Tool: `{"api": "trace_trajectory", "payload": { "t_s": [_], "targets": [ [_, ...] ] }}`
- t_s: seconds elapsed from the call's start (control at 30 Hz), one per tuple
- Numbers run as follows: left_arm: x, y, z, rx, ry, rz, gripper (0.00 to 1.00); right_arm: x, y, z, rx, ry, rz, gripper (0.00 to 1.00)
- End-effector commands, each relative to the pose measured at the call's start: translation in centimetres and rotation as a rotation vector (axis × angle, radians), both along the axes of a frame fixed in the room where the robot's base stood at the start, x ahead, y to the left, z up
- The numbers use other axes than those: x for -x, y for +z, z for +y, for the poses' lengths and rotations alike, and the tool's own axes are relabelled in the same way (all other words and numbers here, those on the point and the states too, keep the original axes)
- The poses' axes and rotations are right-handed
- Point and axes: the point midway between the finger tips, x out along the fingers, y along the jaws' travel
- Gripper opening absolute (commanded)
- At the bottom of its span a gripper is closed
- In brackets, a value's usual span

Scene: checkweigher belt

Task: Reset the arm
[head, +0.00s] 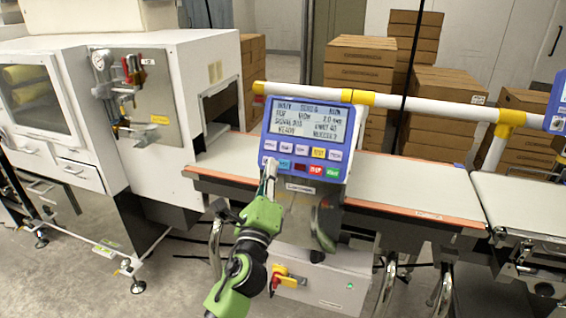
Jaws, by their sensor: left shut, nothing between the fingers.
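My left gripper (268,172), on a green and black arm, is shut and empty. Its fingertips are in front of the lower left part of the checkweigher's blue control panel (354,150), by the lower row of buttons. I cannot tell whether they touch a button. The panel has a lit grey screen (308,118) with text and two rows of buttons. A red button (316,169) and a green button (333,172) show at the lower right of the panel. My right gripper is not in view.
A conveyor belt (410,183) runs behind and right of the panel, under a white rail (420,105) with yellow joints. A white machine cabinet (215,50) stands at the left. Stacked cardboard boxes (360,60) stand behind. A grey box with a red-yellow switch (290,280) sits below the panel.

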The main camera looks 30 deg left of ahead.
Motion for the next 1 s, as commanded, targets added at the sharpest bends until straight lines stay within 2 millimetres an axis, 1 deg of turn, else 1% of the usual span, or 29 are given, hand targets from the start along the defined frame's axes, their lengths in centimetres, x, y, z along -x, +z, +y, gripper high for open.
{"api": "trace_trajectory", "payload": {
  "t_s": [0.67,0.77,0.87,0.97,1.0],
  "targets": [
    [0.0,0.0,0.0,0.0,0.0,0.0,0.0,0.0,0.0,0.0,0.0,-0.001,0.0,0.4],
    [-0.2,-0.5,0.0,0.009,-0.004,0.006,0.0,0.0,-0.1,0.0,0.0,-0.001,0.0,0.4],
    [-0.9,-3.2,-0.3,0.058,-0.027,0.044,0.0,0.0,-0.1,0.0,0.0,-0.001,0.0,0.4],
    [-2.1,-8.7,-0.8,0.17,-0.068,0.116,0.0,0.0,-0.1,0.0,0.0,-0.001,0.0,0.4],
    [-2.4,-11.5,-1.2,0.23,-0.087,0.153,0.0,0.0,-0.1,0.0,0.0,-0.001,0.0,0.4]
  ]
}}
